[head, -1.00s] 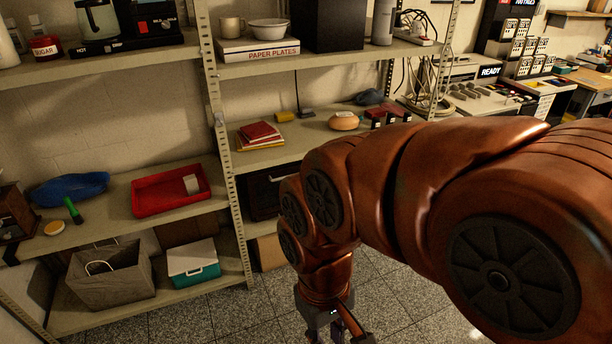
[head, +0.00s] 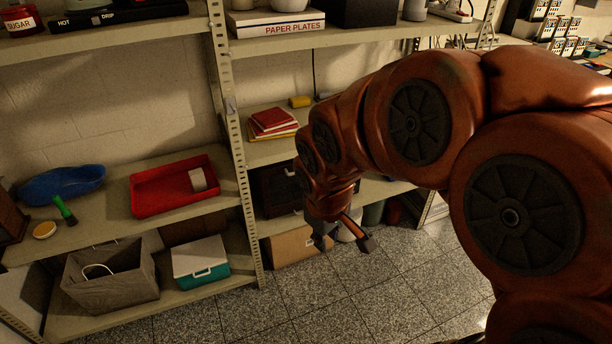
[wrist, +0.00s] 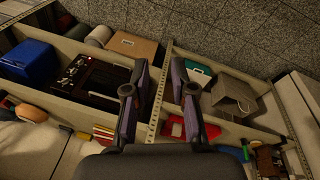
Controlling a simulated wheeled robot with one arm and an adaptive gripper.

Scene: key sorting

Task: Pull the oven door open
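The oven (head: 272,190) is a dark box on the middle shelf, right of the shelf post; my arm hides its right part in the head view. In the wrist view the oven (wrist: 95,82) lies left of the fingers, its front showing a lighter bar and small details near one end. Its door looks shut. My gripper (head: 345,240) hangs in front of the shelf, low and to the right of the oven's visible part. In the wrist view my gripper (wrist: 160,95) has its two fingers spread with nothing between them, apart from the oven.
A metal shelf post (head: 239,150) stands just left of the oven. A cardboard box (head: 292,247) sits below it. A red tray (head: 150,192), a grey bin (head: 115,283) and a teal-and-white cooler (head: 200,268) are on the left shelves. The speckled floor in front is clear.

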